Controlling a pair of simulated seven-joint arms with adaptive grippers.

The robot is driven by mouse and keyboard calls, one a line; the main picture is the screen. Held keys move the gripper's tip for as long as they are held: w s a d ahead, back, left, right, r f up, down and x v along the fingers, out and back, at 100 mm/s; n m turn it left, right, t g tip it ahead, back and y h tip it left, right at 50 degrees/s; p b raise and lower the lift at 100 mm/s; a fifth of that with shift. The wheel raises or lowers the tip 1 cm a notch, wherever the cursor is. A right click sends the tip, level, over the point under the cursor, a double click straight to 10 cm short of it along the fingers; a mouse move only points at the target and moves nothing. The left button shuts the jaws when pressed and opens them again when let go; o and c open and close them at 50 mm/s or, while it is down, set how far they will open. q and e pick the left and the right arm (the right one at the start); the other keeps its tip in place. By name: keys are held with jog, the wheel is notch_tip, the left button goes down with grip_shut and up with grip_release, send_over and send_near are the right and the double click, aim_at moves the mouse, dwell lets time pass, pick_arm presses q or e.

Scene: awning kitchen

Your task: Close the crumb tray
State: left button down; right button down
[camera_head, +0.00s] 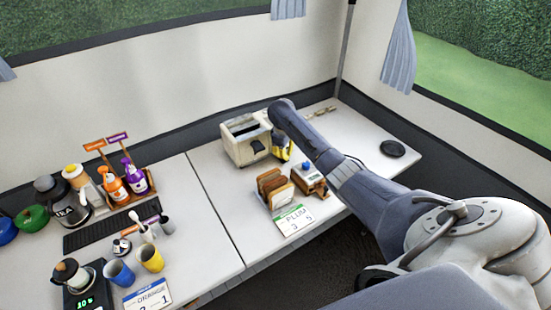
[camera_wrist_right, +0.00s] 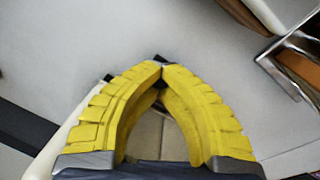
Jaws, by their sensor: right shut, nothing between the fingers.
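The cream toaster (camera_head: 240,148) stands near the back of the right table, with its slots facing up. I cannot make out its crumb tray clearly in either view. My right gripper (camera_head: 282,153) is low at the toaster's right side, partly hidden by my own arm. In the right wrist view its yellow fingers (camera_wrist_right: 161,66) meet at the tips, with nothing held between them. A cream edge of the toaster (camera_wrist_right: 72,125) shows behind the fingers. Small dark parts lie by the fingertips; I cannot tell whether the fingers touch them. My left gripper is not in view.
A rack of bread slices (camera_head: 273,189) stands in front of the toaster, beside a small wooden-sided box (camera_head: 310,178) and a PLUM card (camera_head: 293,219). A black disc (camera_head: 393,148) lies at the right. Bottles, cups and a coffee maker (camera_head: 66,205) crowd the left table.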

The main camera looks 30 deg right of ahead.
jog(key=c, duration=2.2)
grip_release()
jog(key=shift+w+a+r, duration=0.1)
jog(key=shift+w+r, duration=0.05)
jog(key=shift+w, duration=0.05)
jog(key=c, duration=1.3)
grip_release()
notch_tip(320, 180, up, 12)
jog(key=a, duration=0.1)
jog(key=shift+s+a, duration=0.15)
jog(key=shift+s, duration=0.15)
